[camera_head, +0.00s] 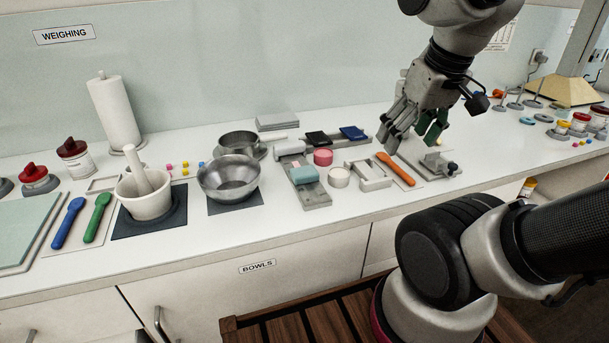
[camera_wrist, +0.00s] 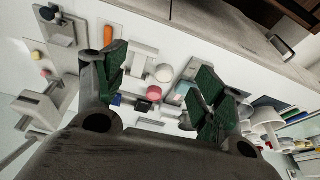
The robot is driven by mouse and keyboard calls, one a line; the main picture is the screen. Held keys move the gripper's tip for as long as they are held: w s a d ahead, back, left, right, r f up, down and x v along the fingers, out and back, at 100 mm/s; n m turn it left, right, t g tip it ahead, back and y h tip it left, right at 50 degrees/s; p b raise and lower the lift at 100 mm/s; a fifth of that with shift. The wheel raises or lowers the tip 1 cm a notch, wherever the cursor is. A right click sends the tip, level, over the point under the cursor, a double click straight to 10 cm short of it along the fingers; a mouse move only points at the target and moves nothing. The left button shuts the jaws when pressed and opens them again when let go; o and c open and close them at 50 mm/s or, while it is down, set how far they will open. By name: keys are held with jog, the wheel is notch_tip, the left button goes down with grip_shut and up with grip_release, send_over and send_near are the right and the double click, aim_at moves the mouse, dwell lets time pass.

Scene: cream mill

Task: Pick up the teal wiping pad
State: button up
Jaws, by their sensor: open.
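The teal wiping pad (camera_head: 304,175) is a small pale teal block on a grey stand (camera_head: 314,197) near the middle of the counter. It appears partly hidden beside the right finger in the wrist view (camera_wrist: 183,89). My gripper (camera_head: 414,138) is open and empty, with green finger pads. It is above the counter, to the right of the pad and well apart from it. In the wrist view, my gripper (camera_wrist: 160,76) spreads over the small tubs.
A pink tub (camera_head: 323,157) and white tub (camera_head: 339,177) stand close right of the pad. An orange spatula (camera_head: 396,169) lies further right. A steel bowl (camera_head: 228,178) stands left. Black (camera_head: 317,138) and blue (camera_head: 353,132) pads lie behind.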

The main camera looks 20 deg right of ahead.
jog(key=w+a+f+n+g, duration=0.3)
jog(key=w+a+f, duration=0.1)
jog(key=w+a, duration=0.25)
jog(key=n, duration=1.2)
send_over(302, 171)
jog(key=shift+g, duration=0.3)
notch_tip(302, 171, down, 4)
jog(key=shift+s+d+f, duration=0.1)
jog(key=shift+s, duration=0.05)
jog(key=shift+n, duration=1)
jog(key=shift+f, duration=0.25)
notch_tip(302, 171, down, 7)
jog(key=shift+f, duration=0.1)
jog(key=c, duration=0.9)
